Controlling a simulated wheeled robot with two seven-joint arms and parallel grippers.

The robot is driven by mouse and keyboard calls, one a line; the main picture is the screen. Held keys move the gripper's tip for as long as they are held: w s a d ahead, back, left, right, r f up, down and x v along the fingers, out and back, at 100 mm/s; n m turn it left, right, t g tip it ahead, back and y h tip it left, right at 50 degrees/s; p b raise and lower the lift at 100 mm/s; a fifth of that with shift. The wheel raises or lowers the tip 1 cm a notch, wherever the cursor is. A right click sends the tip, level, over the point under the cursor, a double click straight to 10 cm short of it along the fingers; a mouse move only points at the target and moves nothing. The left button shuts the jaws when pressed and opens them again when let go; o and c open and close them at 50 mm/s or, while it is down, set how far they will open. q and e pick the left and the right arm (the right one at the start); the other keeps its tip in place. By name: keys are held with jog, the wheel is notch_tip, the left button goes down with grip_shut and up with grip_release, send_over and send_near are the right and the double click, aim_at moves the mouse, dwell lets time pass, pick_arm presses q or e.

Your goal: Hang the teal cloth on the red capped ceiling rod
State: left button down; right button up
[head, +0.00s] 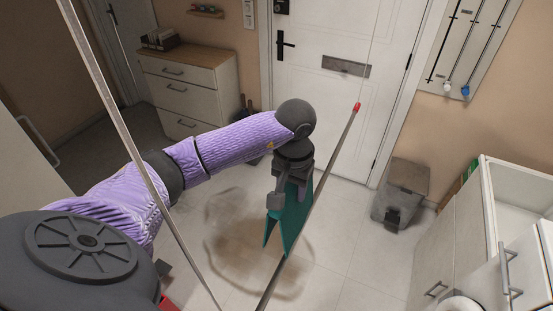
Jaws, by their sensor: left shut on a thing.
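The teal cloth (292,222) hangs folded below my left gripper (280,197), which is shut on its upper part. The gripper points down in the middle of the head view. The red capped ceiling rod (327,187) runs slantwise from its red cap (357,107) down to the bottom edge. The rod passes just right of the cloth in the picture and overlaps the cloth's right edge. I cannot tell whether they touch. My right gripper is not in view.
Another bare rod (125,142) slants across the left, in front of my left arm. A wall panel with several rods (467,45) is at the upper right. A drawer chest (185,92), a white door (325,100), a grey bin (402,190) and white cabinets (445,245) surround the tiled floor.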

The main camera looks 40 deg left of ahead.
aim_at(298, 230)
pick_arm(q)
jog(key=shift+w+d+r+p, duration=0.1)
jog(key=shift+d+p, duration=0.05)
jog(key=shift+d, duration=0.35)
jog(key=shift+w+d+p, duration=0.1)
jog(key=shift+d+p, duration=0.05)
jog(key=shift+d, duration=0.35)
jog(key=shift+w+d+f+b, duration=0.1)
jog(key=shift+d+f+b, duration=0.05)
jog(key=shift+f+b, duration=0.45)
notch_tip(298, 230, down, 11)
jog(key=b, duration=1.1)
jog(key=shift+f, duration=0.15)
jog(key=shift+f+b, duration=0.65)
jog(key=shift+b, duration=0.05)
jog(key=shift+f+b, duration=0.3)
jog(key=shift+c, duration=0.7)
grip_release()
